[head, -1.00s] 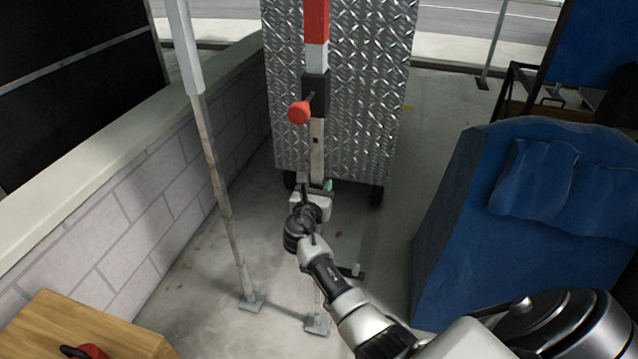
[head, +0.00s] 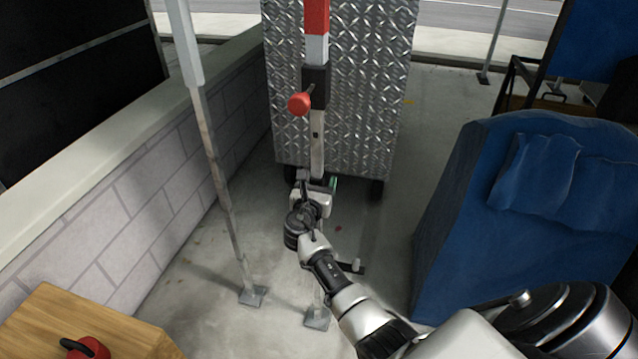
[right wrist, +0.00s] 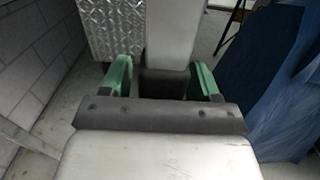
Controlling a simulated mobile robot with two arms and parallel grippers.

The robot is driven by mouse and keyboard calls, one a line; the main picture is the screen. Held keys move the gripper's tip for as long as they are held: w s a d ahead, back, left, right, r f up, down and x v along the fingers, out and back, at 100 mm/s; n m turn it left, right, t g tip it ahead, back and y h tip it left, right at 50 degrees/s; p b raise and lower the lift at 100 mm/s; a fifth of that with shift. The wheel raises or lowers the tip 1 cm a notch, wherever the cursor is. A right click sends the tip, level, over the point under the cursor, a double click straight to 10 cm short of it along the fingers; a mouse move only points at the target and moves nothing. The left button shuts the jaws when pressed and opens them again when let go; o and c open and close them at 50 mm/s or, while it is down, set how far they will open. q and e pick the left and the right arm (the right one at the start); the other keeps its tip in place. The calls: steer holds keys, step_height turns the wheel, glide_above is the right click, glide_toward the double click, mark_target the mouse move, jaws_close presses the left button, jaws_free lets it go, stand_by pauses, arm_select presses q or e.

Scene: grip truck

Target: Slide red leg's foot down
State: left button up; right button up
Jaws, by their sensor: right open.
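The red leg (head: 316,15) stands upright, with a red and white upper tube, a black collar and a red knob (head: 300,103). Its bare metal lower section (head: 317,140) runs down behind my right gripper. Its foot (head: 317,318) is a flat plate on the floor, partly beside my forearm. My right gripper (head: 320,183) is low at the lower section. In the right wrist view, its green-padded fingers (right wrist: 163,75) are open, one on each side of the leg (right wrist: 170,25). Contact with the leg cannot be told. My left gripper is not in view.
A diamond-plate metal box (head: 365,90) on wheels stands behind the leg. Another thin leg (head: 218,180) stands to the left, before a block wall (head: 130,220). A blue draped object (head: 500,220) fills the right. A wooden box (head: 80,320) is at the lower left.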

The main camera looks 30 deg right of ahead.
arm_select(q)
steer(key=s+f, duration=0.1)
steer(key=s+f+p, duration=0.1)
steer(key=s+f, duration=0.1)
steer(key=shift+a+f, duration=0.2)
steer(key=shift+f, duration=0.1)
arm_select(e)
steer(key=v, duration=1)
steer(key=shift+s+a, duration=0.25)
steer(key=shift+s, duration=0.05)
steer(key=shift+f, duration=0.1)
